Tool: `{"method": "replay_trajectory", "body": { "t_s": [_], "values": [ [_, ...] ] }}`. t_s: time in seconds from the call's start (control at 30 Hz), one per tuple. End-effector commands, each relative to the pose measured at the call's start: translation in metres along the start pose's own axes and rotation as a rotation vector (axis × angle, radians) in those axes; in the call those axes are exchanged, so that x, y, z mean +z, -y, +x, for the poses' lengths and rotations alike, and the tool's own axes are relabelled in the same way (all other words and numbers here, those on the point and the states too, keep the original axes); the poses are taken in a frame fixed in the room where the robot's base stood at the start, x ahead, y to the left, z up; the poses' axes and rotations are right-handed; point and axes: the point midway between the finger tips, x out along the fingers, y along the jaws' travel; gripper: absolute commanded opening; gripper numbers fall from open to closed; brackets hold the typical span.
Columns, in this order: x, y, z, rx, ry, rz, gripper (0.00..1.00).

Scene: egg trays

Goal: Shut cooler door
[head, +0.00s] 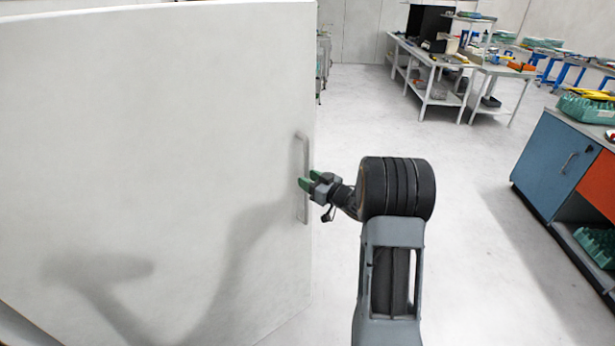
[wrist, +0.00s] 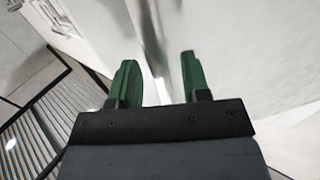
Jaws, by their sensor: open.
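The cooler door (head: 150,130) is a large white panel filling the left of the head view, standing open toward me. Its pale vertical bar handle (head: 305,150) is near the door's right edge. My gripper (head: 309,180) is at the handle's middle height, its green fingers overlapping the bar in this view. In the wrist view my gripper (wrist: 158,62) is open, with its two green fingers apart. A grey upright strip, perhaps the handle or door edge, shows between and beyond the fingers. I cannot tell whether they touch the handle.
A blue and orange cabinet (head: 555,165) with green egg trays (head: 588,107) stands at the right. White workbenches (head: 430,65) with equipment stand at the back. The pale floor (head: 460,200) between door and cabinet is clear. A ribbed grey surface (wrist: 50,120) shows at lower left in the wrist view.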

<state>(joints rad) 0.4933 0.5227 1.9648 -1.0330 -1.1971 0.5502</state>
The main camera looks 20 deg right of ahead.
Motion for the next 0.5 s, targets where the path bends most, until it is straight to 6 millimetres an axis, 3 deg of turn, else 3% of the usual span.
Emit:
{"method": "replay_trajectory", "body": {
  "t_s": [0.2,0.5],
  "values": [
    [0.0002,-0.0001,0.0113,0.001,0.001,0.001,0.43],
    [0.0004,-0.0001,0.0123,0.001,0.001,0.000,0.43]
  ]
}}
